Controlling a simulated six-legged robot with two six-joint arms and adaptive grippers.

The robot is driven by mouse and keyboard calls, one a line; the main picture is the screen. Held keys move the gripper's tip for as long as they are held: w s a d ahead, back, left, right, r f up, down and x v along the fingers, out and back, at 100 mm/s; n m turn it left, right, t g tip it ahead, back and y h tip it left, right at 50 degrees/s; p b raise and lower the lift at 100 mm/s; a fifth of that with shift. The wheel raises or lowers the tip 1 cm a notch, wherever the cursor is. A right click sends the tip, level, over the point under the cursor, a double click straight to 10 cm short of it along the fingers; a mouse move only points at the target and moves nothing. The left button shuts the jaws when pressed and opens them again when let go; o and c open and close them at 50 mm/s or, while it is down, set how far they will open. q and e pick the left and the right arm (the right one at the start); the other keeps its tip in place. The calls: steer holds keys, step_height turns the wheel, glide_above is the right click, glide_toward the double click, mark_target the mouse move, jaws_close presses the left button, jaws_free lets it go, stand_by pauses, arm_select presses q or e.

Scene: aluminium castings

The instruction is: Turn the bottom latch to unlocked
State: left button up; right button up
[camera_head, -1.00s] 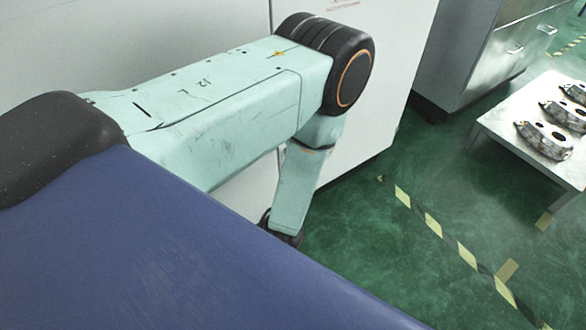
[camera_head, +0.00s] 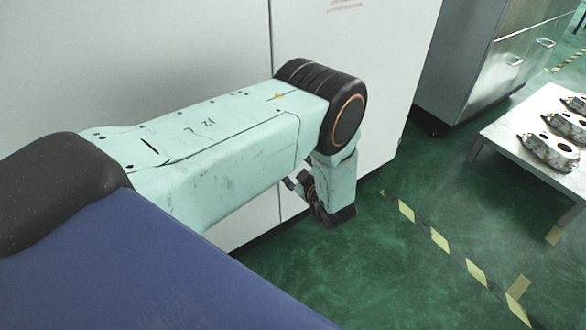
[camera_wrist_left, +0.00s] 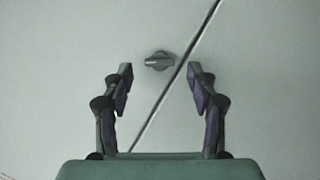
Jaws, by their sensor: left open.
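The bottom latch (camera_wrist_left: 159,61) is a small dark round knob on a pale cabinet door, beside a dark diagonal seam in the left wrist view. It appears ahead of my left gripper (camera_wrist_left: 162,82), between its two fingertips in the picture and not held. The left gripper is open and empty. In the head view my left gripper (camera_head: 296,184) is partly seen beside the pale cabinet's lower part, mostly hidden by my wrist. The latch is hidden in that view. My right gripper is in neither view.
The pale cabinet (camera_head: 230,50) stands across the left and middle. At right are a grey metal cabinet (camera_head: 470,70) and a low white table (camera_head: 510,130) with several metal castings (camera_head: 548,152). The green floor (camera_head: 380,260) with striped tape is clear.

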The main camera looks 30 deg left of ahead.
mark_target(292, 168)
arm_select(q)
steer(key=shift+b+x, duration=0.35)
steer(key=shift+x, duration=1)
steer(key=shift+c, duration=0.2)
steer(key=c, duration=1.1)
steer(key=shift+s+a+f+n+t+y+b, duration=0.15)
steer(key=shift+n+t, duration=0.65)
steer(key=shift+n, duration=0.75)
steer(key=shift+d+f+n+t+y+b, duration=0.15)
steer(key=shift+n+t, duration=0.65)
steer(key=shift+n, duration=0.8)
steer(key=shift+s+a+f+n+t+y+b, duration=0.1)
steer(key=shift+n+t+y+b, duration=0.1)
steer(key=shift+n+t, duration=1)
steer(key=shift+n+g, duration=0.4)
steer(key=shift+n, duration=0.05)
